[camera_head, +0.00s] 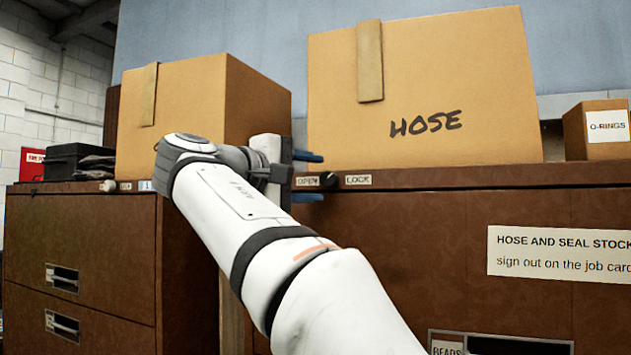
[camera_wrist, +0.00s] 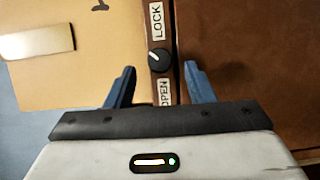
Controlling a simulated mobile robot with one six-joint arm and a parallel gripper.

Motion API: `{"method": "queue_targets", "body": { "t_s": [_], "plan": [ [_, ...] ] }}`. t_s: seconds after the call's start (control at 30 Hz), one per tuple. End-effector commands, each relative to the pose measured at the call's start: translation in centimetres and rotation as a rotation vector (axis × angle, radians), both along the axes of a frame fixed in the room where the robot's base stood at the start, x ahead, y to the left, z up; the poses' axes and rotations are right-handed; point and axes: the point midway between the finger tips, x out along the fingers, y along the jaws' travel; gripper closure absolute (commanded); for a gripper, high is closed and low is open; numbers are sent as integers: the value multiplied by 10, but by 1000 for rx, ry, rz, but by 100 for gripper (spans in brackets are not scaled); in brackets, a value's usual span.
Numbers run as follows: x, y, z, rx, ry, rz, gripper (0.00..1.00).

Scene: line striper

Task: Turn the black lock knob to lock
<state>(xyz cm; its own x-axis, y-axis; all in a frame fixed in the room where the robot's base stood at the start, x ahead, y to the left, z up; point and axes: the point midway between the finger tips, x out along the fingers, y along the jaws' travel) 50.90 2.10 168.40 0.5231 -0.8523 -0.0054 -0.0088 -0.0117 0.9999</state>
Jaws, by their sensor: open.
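The black lock knob (camera_wrist: 159,60) sits on the cabinet's top rail between a LOCK label (camera_wrist: 156,21) and an OPEN label (camera_wrist: 164,93) in the wrist view. A white pointer mark on it slants toward the upper left. In the head view the knob (camera_head: 329,180) is small, between the OPEN label (camera_head: 307,182) and the LOCK label (camera_head: 358,180). My gripper (camera_wrist: 160,72) is open, its blue fingers on either side of the rail near the knob. I cannot tell how far the fingertips are from the rail, and no contact with the knob shows.
A HOSE carton (camera_head: 430,90) stands on the brown cabinet (camera_head: 430,225), just above the rail. Another carton (camera_head: 185,110) stands on the left cabinet (camera_head: 80,240). A small O-RINGS box (camera_head: 590,135) is at the right. A gap separates the cabinets behind my arm.

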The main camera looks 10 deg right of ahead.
Motion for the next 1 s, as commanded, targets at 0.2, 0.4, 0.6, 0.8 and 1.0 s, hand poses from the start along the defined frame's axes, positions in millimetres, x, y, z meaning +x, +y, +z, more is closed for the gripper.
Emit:
{"method": "queue_targets", "body": {
  "t_s": [0.2, 0.4, 0.6, 0.8, 1.0],
  "plan": [
    [-19, 33, -1, 0, -2, 5, 52],
    [-27, 46, 0, 0, -1, 1, 52],
    [-28, 46, 0, 0, -1, -1, 52],
    [-28, 46, 0, 0, -1, -1, 52],
    [-27, 45, -1, 1, 2, 1, 52]
  ]
}}
